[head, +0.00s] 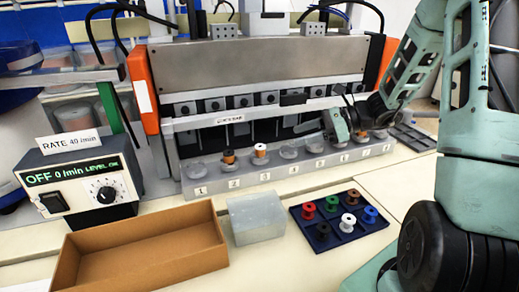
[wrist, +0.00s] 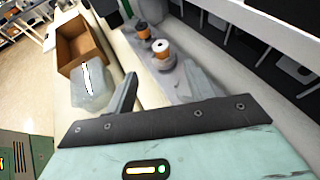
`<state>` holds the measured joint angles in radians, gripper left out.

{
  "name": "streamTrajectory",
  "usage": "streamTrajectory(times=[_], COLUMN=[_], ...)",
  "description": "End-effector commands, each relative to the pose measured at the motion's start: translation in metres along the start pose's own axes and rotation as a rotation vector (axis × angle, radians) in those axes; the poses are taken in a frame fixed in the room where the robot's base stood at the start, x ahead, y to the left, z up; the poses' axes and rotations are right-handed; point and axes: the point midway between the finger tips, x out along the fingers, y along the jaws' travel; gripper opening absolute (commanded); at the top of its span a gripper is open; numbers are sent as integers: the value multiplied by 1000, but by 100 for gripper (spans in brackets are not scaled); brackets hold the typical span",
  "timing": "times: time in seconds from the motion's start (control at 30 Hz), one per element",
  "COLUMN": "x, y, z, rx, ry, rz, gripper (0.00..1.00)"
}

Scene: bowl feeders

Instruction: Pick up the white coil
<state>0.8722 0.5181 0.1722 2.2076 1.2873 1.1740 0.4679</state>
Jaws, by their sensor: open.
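A white coil (head: 348,221) stands in the dark blue tray (head: 322,244), in the front row between a black coil and a blue coil (head: 370,214). A red coil and a green coil (head: 332,203) stand behind. My gripper (wrist: 165,88) is open, with nothing seen between its fingers. In the head view my gripper (head: 340,124) is by the right part of the numbered station row, behind and above the tray, well away from the white coil. The tray is not seen in the wrist view.
Coils stand on the numbered row (head: 255,187), including an orange one (head: 229,157) and a white-topped one (head: 260,150), also in the wrist view (wrist: 161,47). A grey block (head: 256,218) and an open cardboard box (head: 140,248) lie left of the tray. The machine rises behind.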

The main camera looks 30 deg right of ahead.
Motion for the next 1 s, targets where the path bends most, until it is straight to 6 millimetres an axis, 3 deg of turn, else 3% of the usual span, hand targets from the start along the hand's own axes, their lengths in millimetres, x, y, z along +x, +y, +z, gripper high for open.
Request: streamTrajectory(times=[0.23,0.53,0.8,1.0], x=[48,71,108,114], y=[1,1,0,-1], z=[2,1,-2,-3], rx=[0,0,-1,-2], ry=[0,0,1,1], rz=[6,5,4,2], gripper=[54,54,54,54])
